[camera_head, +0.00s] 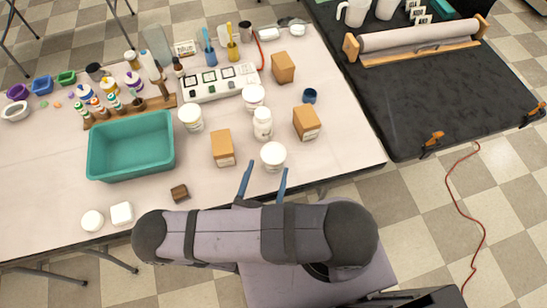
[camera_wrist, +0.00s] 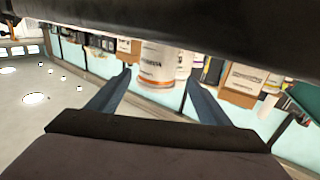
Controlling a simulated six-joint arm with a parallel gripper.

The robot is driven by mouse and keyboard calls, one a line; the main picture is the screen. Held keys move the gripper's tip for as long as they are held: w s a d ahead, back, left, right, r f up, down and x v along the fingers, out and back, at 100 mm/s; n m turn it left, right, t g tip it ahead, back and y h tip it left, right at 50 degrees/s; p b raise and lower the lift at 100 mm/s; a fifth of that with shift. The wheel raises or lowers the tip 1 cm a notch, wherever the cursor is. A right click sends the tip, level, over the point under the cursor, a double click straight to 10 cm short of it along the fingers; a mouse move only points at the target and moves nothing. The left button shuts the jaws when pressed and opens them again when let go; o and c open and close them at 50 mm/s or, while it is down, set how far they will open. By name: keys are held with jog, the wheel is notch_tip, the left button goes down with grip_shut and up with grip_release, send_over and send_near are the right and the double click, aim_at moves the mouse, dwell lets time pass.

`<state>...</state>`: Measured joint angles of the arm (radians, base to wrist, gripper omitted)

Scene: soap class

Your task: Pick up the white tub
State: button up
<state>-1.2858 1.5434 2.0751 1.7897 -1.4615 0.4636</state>
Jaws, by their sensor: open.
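A round white tub (camera_head: 273,156) with a white lid stands near the front edge of the table, just beyond my gripper. My gripper (camera_head: 266,167) is open, with its two blue fingers pointing toward this tub. In the wrist view, a white tub (camera_wrist: 158,62) with an orange band and dark lettering appears ahead of and between the fingertips of my gripper (camera_wrist: 158,73). I cannot tell whether a finger touches it. Two similar white tubs stand farther back, one to the left (camera_head: 191,118) and one behind (camera_head: 254,97).
A white bottle (camera_head: 263,124) stands close behind the front tub. Cardboard boxes stand to its left (camera_head: 222,147) and right (camera_head: 306,123). The table's right front area is clear.

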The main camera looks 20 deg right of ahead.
aim_at(271, 166)
jog(key=shift+w+d, duration=0.25)
jog(key=shift+w, duration=0.2)
jog(key=shift+d, duration=0.1)
jog(key=shift+d+p+x, duration=0.25)
jog(key=shift+p+x, duration=0.85)
jog(key=shift+x, duration=0.35)
jog(key=shift+w+d+f+p, duration=0.15)
jog(key=shift+w+d+p, duration=0.1)
jog(key=shift+w, duration=0.15)
jog(key=shift+w+d+f+p, duration=0.15)
jog(key=shift+w+d, duration=0.1)
jog(key=shift+w, duration=0.2)
jog(key=shift+c, duration=0.6)
jog(key=c, duration=1.1)
